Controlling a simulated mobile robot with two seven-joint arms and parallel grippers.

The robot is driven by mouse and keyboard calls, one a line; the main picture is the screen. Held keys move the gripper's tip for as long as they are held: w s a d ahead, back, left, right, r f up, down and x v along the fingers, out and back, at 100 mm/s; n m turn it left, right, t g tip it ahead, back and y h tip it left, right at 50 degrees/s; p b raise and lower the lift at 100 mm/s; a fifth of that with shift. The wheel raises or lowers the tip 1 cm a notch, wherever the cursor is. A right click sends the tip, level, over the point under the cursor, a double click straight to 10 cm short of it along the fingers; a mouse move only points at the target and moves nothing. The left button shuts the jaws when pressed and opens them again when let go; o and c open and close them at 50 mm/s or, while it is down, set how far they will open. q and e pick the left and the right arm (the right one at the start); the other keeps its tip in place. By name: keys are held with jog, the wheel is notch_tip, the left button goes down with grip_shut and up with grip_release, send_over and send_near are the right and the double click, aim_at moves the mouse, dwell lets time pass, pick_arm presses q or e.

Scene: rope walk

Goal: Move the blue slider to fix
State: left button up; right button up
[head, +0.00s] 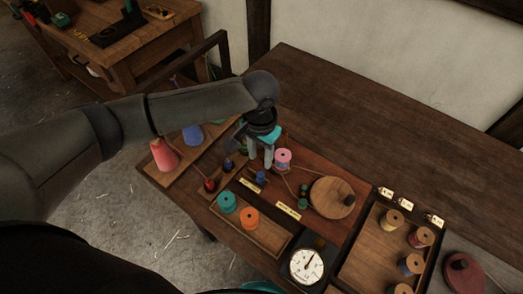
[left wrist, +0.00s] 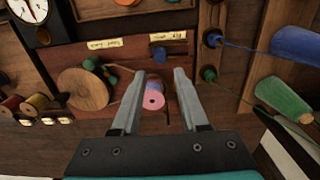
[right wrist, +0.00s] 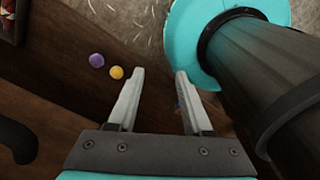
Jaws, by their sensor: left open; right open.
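The blue slider (head: 262,177) is a small blue block on the wooden board, beside two yellow labels (head: 249,185) too small to read. In the left wrist view the slider (left wrist: 158,53) lies just beyond my fingertips, under one label (left wrist: 173,36). My left gripper (head: 260,160) is open above the board, pointing down, beside a pink and blue spool (head: 283,157). In the left wrist view that spool (left wrist: 153,97) shows between the open fingers (left wrist: 160,74); I cannot tell its depth. My right gripper (right wrist: 160,74) is open and empty, away from the slider.
A round wooden disc (head: 332,197) and small green pegs (head: 303,203) stand right of the slider. Large red (head: 164,155) and blue cones stand left. The table's back right is clear.

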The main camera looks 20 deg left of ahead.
aim_at(260, 174)
pick_arm(q)
notch_tip(260, 174, down, 6)
jog(key=b, duration=0.6)
jog(key=shift+r, duration=0.15)
notch_tip(260, 174, down, 3)
jog(key=shift+f+b, duration=0.1)
jog(key=shift+b, duration=0.35)
jog(key=shift+f, duration=0.65)
jog(key=shift+w+a+r+p, duration=0.1)
jog(key=shift+w+a+p, duration=0.1)
jog(key=shift+a+p, duration=0.4)
jog(key=shift+w+a+r+p, duration=0.1)
jog(key=shift+w+a+p, duration=0.1)
jog(key=shift+a+p, duration=0.3)
jog(key=shift+w+a+f+p, duration=0.1)
jog(key=shift+w+a+p, duration=0.1)
jog(key=shift+a+p, duration=0.25)
jog(key=shift+w+a+f+p, duration=0.1)
jog(key=shift+w+a+p, duration=0.05)
jog(key=shift+a+p, duration=0.3)
